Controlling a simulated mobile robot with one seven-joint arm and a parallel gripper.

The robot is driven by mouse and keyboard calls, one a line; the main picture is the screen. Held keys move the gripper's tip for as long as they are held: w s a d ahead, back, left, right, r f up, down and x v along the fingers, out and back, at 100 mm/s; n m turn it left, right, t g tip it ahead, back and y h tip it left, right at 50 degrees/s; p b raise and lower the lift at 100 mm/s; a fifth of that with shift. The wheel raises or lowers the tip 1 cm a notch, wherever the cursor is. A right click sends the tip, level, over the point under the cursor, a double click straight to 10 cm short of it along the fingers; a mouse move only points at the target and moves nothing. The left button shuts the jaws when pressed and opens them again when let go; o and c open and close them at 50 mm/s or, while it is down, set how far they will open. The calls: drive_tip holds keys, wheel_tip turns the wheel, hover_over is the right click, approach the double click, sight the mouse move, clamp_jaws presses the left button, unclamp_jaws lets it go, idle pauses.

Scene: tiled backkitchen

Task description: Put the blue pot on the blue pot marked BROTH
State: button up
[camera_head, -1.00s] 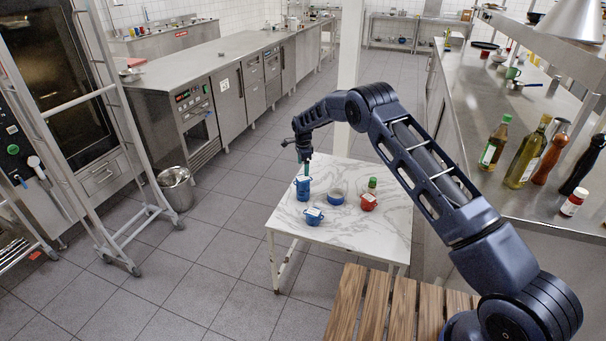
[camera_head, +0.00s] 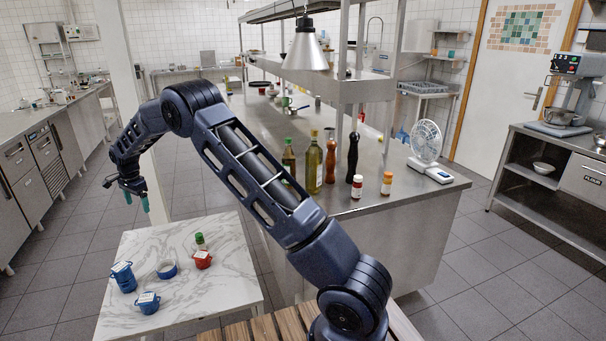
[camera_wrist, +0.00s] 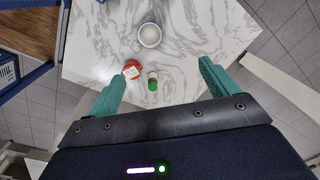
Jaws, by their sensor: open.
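A tall blue shape (camera_head: 124,278) at the table's left looks like one blue pot stacked on another; its label is too small to read. A single blue pot (camera_head: 148,303) with a white label card stands in front of it. A blue-rimmed open pot (camera_head: 167,270) stands to their right; it also shows in the wrist view (camera_wrist: 150,35). My gripper (camera_head: 136,201) is open and empty, raised above the table's far left corner, apart from all pots. In the wrist view its teal fingers (camera_wrist: 162,88) are spread wide with nothing between them.
A red pot (camera_head: 203,260) and a green-capped bottle (camera_head: 200,241) stand on the marble table (camera_head: 225,277). The steel counter (camera_head: 400,190) at the right holds several bottles and a white fan (camera_head: 426,142). The table's right front is clear.

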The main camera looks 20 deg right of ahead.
drive_tip(key=s+d+r+n, duration=0.2)
drive_tip(key=s+d+r, duration=0.1)
drive_tip(key=d+r, duration=1.4)
drive_tip(key=s+d+r+n+t, duration=0.1)
drive_tip(key=s+d+r, duration=0.4)
drive_tip(key=d, duration=0.3)
drive_tip(key=s+d+r+n+t, duration=0.1)
drive_tip(key=s+d+r, duration=0.35)
drive_tip(key=d, duration=0.35)
drive_tip(key=s+d+r+n, duration=0.3)
drive_tip(key=s+d, duration=1.1)
drive_tip(key=s, duration=0.2)
drive_tip(key=s+d+f+n+t, duration=0.1)
drive_tip(key=s+d+f, duration=0.1)
drive_tip(key=s, duration=0.6)
drive_tip(key=s+d+f+n+t, duration=0.1)
drive_tip(key=s+d+f, duration=0.2)
drive_tip(key=s, duration=0.6)
drive_tip(key=shift+s+d+h, duration=0.25)
drive_tip(key=shift+d+h, duration=0.05)
drive_tip(key=shift+d, duration=0.7)
